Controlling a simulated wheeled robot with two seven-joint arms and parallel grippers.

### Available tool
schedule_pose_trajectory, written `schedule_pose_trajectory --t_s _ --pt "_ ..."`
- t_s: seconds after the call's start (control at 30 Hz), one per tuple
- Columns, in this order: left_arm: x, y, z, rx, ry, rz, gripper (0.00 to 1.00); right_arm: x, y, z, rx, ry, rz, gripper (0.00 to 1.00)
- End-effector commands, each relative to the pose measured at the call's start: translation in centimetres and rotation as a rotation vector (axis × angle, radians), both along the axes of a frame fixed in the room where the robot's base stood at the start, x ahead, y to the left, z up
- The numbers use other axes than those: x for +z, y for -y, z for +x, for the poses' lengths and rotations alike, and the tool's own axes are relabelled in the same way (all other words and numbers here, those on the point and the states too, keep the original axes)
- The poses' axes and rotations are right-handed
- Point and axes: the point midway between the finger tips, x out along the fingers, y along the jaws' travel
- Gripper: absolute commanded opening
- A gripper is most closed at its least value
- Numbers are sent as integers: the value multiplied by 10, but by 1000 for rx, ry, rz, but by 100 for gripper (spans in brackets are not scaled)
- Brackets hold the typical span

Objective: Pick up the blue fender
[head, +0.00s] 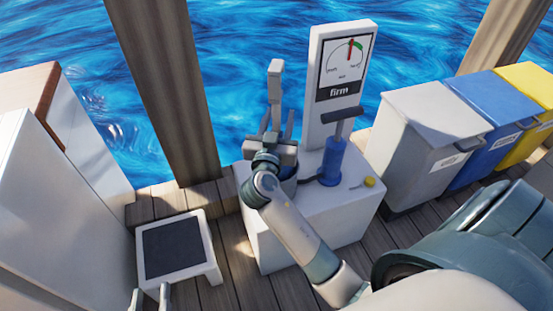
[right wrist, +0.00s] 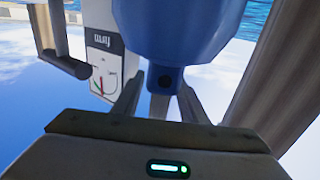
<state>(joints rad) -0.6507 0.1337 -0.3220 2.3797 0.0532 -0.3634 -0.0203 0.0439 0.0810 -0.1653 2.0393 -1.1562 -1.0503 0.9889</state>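The blue fender (head: 289,187) stands on the white stand (head: 322,217), mostly hidden behind my right gripper and forearm. In the right wrist view, which is upside down, its rounded blue body (right wrist: 180,28) fills the top, with a dark hole near its end. My right gripper (head: 277,122) is at the fender's top. Its fingers (right wrist: 157,105) are spread, with a narrow blue-grey piece between them and gaps visible; firm contact is not shown. My left gripper (head: 151,297) is open and empty at the bottom left, its fingertips just in view.
A gauge board (head: 341,70) reading "firm" rises behind. Bins (head: 430,135) stand right, a low step (head: 173,247) left. Wooden posts and water lie behind.

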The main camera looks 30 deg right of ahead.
Motion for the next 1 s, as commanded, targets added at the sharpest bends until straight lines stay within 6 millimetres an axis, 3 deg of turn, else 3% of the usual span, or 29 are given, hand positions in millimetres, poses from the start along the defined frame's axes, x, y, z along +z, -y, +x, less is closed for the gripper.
schedule_pose_trajectory --t_s 0.1,0.27,1.0 --pt "1 0 0 0 2 -1 39 0 0 0 0 0 0 39" --pt "1 0 0 0 2 -1 39 0 0 0 0 0 0 1" --pt "0 1 0 -1 2 -1 39 -2 0 0 0 -3 1 0"
